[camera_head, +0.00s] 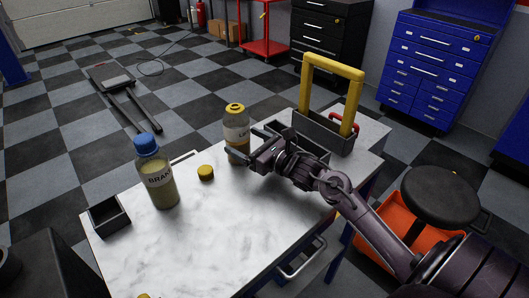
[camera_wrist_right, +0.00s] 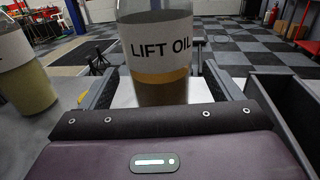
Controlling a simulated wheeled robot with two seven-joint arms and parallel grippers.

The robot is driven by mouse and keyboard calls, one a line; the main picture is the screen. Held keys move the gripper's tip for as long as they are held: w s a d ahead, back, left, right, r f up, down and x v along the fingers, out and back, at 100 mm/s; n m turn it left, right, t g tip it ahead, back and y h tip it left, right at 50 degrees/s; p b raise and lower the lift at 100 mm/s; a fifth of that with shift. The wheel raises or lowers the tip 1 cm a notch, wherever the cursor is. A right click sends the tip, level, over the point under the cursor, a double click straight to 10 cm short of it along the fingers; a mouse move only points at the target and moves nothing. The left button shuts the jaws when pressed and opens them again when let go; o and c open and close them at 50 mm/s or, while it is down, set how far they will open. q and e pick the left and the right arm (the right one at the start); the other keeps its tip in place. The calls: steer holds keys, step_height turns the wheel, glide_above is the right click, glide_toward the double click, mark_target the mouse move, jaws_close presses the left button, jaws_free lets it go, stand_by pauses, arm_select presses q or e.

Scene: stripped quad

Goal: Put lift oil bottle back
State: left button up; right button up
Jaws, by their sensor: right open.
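The lift oil bottle (camera_head: 237,134), clear with a white label, amber contents and a yellow cap, stands upright on the white marble-look table (camera_head: 150,262). My right gripper (camera_head: 249,157) is open at table level beside the bottle's lower part. In the right wrist view the lift oil bottle (camera_wrist_right: 158,60) stands between the two spread fingers, with its label facing the camera. Whether a finger touches it cannot be told. My left gripper is not in view.
A blue-capped brake bottle (camera_head: 157,178), a yellow disc (camera_head: 205,173) and a small black box (camera_head: 109,217) are on the left. A dark open tray (camera_head: 310,150) lies right of the gripper, before a yellow-handled caddy (camera_head: 323,132). The front tabletop is mostly clear.

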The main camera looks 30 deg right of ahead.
steer(key=b+v, duration=0.1)
steer(key=v, duration=0.6)
steer(key=shift+s+d, duration=0.1)
steer(key=shift+s, duration=0.25)
steer(key=shift+r, duration=0.1)
